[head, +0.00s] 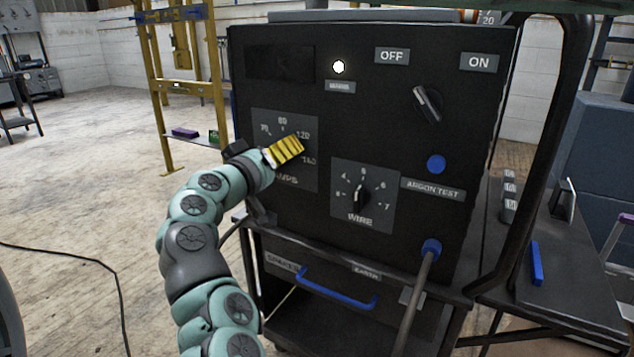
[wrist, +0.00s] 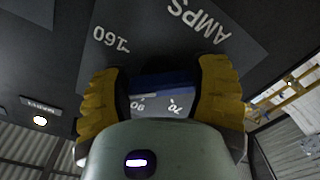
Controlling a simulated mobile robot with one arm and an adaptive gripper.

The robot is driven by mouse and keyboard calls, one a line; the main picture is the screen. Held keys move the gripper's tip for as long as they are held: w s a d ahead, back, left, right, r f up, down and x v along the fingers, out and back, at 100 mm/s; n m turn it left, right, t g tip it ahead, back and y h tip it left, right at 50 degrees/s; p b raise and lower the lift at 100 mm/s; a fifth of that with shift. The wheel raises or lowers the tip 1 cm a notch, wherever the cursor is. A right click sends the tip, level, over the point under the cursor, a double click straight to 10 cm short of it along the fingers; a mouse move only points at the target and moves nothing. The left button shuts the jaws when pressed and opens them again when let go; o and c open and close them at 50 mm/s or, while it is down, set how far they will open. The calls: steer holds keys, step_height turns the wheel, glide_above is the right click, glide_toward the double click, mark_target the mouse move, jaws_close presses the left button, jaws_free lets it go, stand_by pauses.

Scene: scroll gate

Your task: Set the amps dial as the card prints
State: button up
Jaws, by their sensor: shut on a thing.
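The amps panel (head: 270,125) is on the left of the black machine's front, with printed numbers around its dial. My gripper (head: 287,150) is at this panel, and its yellow fingers hide the dial in the head view. In the wrist view my gripper (wrist: 165,90) is shut on the dial, whose dark blue bar (wrist: 165,80) shows between the two fingers. The print 160 and AMPS lies beyond it, with 90 and 70 below. Where the dial points, I cannot tell. No card reads clearly; a strip with partial figures (head: 488,17) shows at the top edge.
A wire dial (head: 361,196) stands right of the amps panel. An off/on switch (head: 428,103) and a blue argon test button (head: 436,164) are further right. A lamp (head: 339,67) glows white. A blue handle (head: 336,288) is below. Open floor lies left.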

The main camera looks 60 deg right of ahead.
steer(key=shift+r, duration=0.3)
steer(key=o, duration=1.2)
steer(key=shift+f, duration=0.25)
steer(key=shift+a, duration=0.2)
steer(key=a, duration=0.8)
steer(key=s+a, duration=0.1)
steer(key=a, duration=0.2)
steer(key=shift+a, duration=0.4)
